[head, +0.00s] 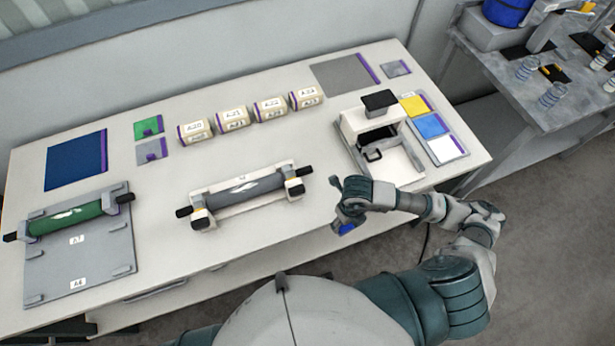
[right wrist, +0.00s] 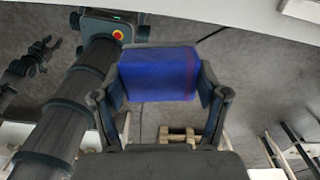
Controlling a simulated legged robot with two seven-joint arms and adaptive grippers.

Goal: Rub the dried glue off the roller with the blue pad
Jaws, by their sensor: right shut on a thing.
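A grey roller (head: 245,189) with a pale patch on it lies in a white cradle at mid-table. A green roller (head: 68,218) with a whitish patch lies on a grey plate at the left. My right gripper (head: 347,215) is at the table's front edge, right of the grey roller and apart from it. It is shut on a blue pad (right wrist: 157,75), which shows between its fingers in the right wrist view. A dark gripper, seemingly my left (right wrist: 38,62), shows small at the left of that view; its jaw state is unclear.
A white stand with a black top (head: 380,100) is at the right. Beside it a tray (head: 452,157) holds yellow, blue and white squares. The table (head: 150,260) is bare between the two rollers.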

